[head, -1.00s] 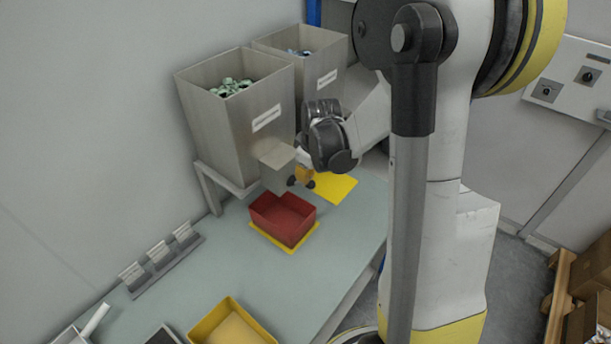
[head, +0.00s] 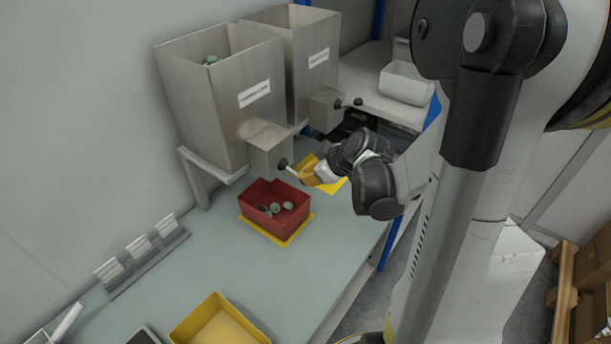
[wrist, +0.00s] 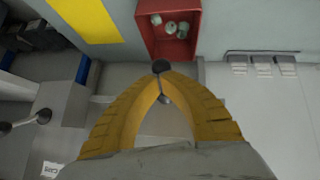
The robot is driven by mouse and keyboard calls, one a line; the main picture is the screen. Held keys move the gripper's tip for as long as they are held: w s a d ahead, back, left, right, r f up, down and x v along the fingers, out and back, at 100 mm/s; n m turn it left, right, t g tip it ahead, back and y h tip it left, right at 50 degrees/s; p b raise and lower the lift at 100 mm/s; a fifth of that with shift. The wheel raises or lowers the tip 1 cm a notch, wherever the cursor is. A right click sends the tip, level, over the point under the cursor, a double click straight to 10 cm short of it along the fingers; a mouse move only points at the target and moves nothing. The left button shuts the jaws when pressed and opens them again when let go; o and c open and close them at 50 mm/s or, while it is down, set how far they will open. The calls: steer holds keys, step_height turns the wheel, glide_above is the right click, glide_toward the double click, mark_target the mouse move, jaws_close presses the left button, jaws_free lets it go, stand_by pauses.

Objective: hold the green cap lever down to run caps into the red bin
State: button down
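The green cap lever (head: 291,170) sticks out from the spout of the near hopper. It slopes down from its black ball end towards my gripper. My gripper (head: 304,176) has its yellow fingers at the lever. In the wrist view the fingertips of my gripper (wrist: 163,76) meet, with one black ball of the lever (wrist: 161,66) just beyond them and another dark end between the fingers. The fingers look shut; whether they clamp the lever is unclear. The red bin (head: 259,222) stands below the spout with several green caps (head: 275,208) inside; it also shows in the wrist view (wrist: 147,40).
The near steel hopper (head: 205,110) holds green caps. A second hopper (head: 300,50) with its own lever (head: 348,103) stands behind it. A yellow bin (head: 185,330) is at the front. Label stands (head: 140,250) line the wall. The middle of the table is clear.

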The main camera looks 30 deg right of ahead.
steer(key=shift+f+b, duration=0.4)
steer(key=shift+f, duration=0.25)
stand_by(0.8)
stand_by(1.7)
